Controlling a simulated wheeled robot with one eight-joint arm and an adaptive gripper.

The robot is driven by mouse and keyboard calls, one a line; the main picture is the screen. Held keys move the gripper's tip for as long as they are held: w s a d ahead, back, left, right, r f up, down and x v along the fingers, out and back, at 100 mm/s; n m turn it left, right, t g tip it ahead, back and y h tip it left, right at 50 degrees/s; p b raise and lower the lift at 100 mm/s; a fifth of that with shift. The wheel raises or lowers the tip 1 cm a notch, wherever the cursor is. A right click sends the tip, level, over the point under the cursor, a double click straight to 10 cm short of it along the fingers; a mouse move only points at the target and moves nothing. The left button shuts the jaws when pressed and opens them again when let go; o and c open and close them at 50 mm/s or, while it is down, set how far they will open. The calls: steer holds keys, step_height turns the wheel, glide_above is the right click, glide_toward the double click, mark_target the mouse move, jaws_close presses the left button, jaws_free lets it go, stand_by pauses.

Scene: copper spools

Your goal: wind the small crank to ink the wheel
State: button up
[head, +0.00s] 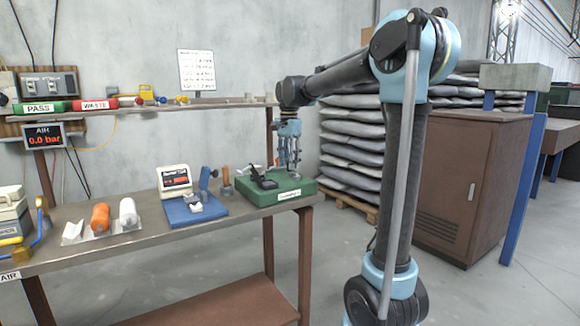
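My gripper (289,164) hangs fingers down at the right end of the workbench. It is over or just behind a green box-like base (284,192) with a white label on its front. A small black device (262,180) sits on top of this base, to the left of my fingers. It may carry the crank and the wheel, but both are too small to make out. I cannot tell whether my fingers touch anything or how far apart they are.
Left of the green base are a blue base (197,212) with a clamp-like tool, a small display (175,180), and orange (100,217) and white (128,212) rolls. A shelf (220,104) runs behind the bench (170,240). Stacked sacks (352,150) and a brown cabinet (465,185) stand at the right.

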steer(key=shift+f, duration=0.65)
steer(key=shift+c, duration=0.5)
jaws_close()
steer(key=shift+s+a+n, duration=0.1)
steer(key=shift+a+n, duration=0.05)
steer(key=shift+n, duration=0.25)
